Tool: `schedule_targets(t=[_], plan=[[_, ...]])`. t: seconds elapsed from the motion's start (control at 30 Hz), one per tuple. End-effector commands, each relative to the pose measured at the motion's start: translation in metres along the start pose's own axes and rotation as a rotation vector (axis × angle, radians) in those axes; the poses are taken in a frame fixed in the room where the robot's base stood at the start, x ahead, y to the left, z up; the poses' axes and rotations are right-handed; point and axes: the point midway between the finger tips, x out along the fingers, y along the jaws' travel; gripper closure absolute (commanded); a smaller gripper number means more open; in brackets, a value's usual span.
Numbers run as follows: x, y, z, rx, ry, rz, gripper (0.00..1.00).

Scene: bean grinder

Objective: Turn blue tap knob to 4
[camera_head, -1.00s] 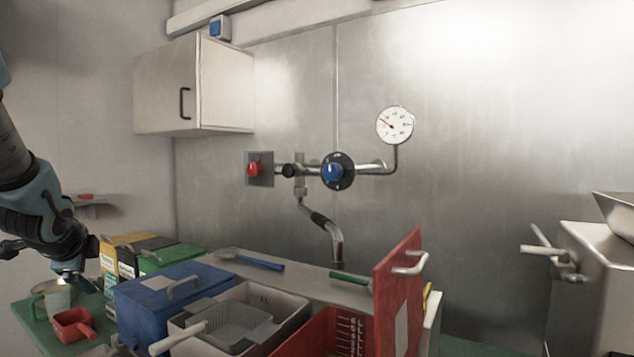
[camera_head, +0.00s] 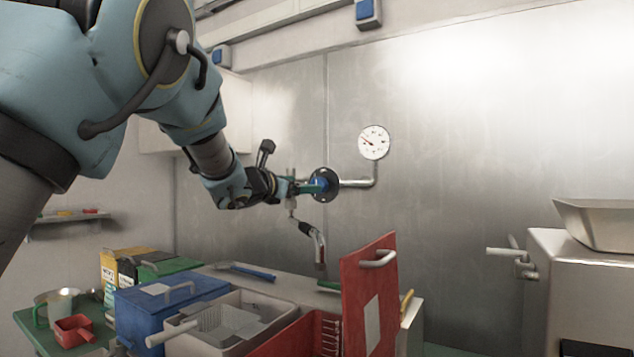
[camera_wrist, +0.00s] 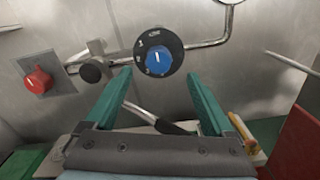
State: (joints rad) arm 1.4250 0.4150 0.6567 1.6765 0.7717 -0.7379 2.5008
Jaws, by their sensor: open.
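The blue tap knob (camera_wrist: 158,60) sits in the middle of a round black dial plate (camera_wrist: 145,38) with white marks, on the wall pipe. Its white pointer line points up, towards the top mark; the numbers are too small to read surely. In the head view the knob (camera_head: 316,184) is partly hidden by my gripper (camera_head: 312,187). In the wrist view my gripper (camera_wrist: 158,88) is open and empty, with its green fingers to the left and right below the knob. I cannot tell whether a finger touches the knob.
A round gauge (camera_head: 374,142) is above right. The wall at right is clear.

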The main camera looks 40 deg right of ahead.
Motion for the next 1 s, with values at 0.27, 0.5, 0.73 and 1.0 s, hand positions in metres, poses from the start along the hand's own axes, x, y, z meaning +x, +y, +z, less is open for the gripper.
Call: schedule_targets(t=[0.27,0.5,0.73,1.0], plan=[[0.050,0.002,0.003,-0.001,0.002,0.000,0.12],[0.074,0.002,0.001,-0.003,0.001,0.002,0.12],[0.079,0.001,0.000,-0.004,0.001,0.002,0.12],[0.078,0.001,0.000,-0.004,0.001,0.002,0.27]])
